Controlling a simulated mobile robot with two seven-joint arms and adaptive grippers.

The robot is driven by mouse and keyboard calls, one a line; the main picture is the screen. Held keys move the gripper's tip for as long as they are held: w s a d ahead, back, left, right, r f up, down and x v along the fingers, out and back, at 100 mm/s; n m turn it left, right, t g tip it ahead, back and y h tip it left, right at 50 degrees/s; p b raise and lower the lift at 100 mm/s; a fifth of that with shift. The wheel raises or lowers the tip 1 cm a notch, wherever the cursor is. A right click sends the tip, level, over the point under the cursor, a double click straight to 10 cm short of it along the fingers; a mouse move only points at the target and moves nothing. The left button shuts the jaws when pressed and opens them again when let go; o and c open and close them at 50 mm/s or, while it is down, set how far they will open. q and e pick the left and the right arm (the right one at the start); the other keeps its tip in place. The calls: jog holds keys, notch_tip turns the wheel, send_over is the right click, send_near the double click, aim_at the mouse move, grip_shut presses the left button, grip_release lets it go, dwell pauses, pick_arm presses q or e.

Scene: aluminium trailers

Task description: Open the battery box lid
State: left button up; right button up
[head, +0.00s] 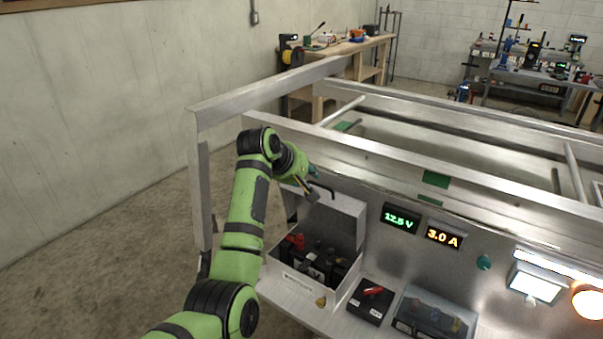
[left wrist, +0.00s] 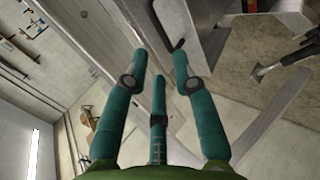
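The battery box (head: 312,291) stands on the trailer's front ledge, a light metal box with dark contents and a red part inside. Its lid (head: 338,216) stands raised at the back of the box, leaving the inside exposed. A black handle (head: 322,188) is on the lid's upper part; it also shows in the left wrist view (left wrist: 176,42), ahead of the fingers. My left gripper (head: 311,184) is at the lid's upper left, close to the handle. In the left wrist view its teal fingers (left wrist: 160,70) are spread with nothing between them. Contact with the lid is unclear. My right gripper is out of view.
Right of the box are a black switch box with a red lever (head: 371,300) and a clear-covered box (head: 432,318). Voltage (head: 400,218) and current displays (head: 443,237) sit on the panel behind. Trailer rails (head: 400,165) run above and behind. Workbenches stand far back.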

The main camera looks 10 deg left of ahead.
pick_arm(q)
jog(key=shift+v, duration=1.2)
jog(key=shift+f, duration=0.1)
jog(key=s+a+f+m+g+y, duration=0.1)
jog(key=s+f+m, duration=0.15)
jog(key=f, duration=1.05)
jog(key=s+f+m+g+y, duration=0.1)
jog(key=s+f, duration=0.2)
jog(key=f, duration=1)
jog(key=s+a+f+m+g, duration=0.1)
jog(key=s+f+m, duration=0.1)
jog(key=s+f, duration=0.65)
jog(key=s+a+f+m+g, duration=0.1)
jog(key=s+f+m, duration=0.35)
jog(key=f, duration=0.75)
jog(key=s+a+f+m+g, duration=0.1)
jog(key=s+f, duration=0.4)
jog(key=s, duration=0.9)
jog(key=s+f+m+g, duration=0.1)
jog(key=s+f+m, duration=0.2)
jog(key=s, duration=1.2)
jog(key=s+a+f+m+g+y, duration=0.1)
jog(key=s+f+m, duration=0.1)
jog(key=s+f, duration=0.7)
jog(key=s, duration=0.5)
jog(key=shift+s+a+f+m+g, duration=0.2)
jog(key=shift+s+a+m+g, duration=0.1)
jog(key=shift+s+a, duration=0.1)
jog(key=shift+d, duration=0.1)
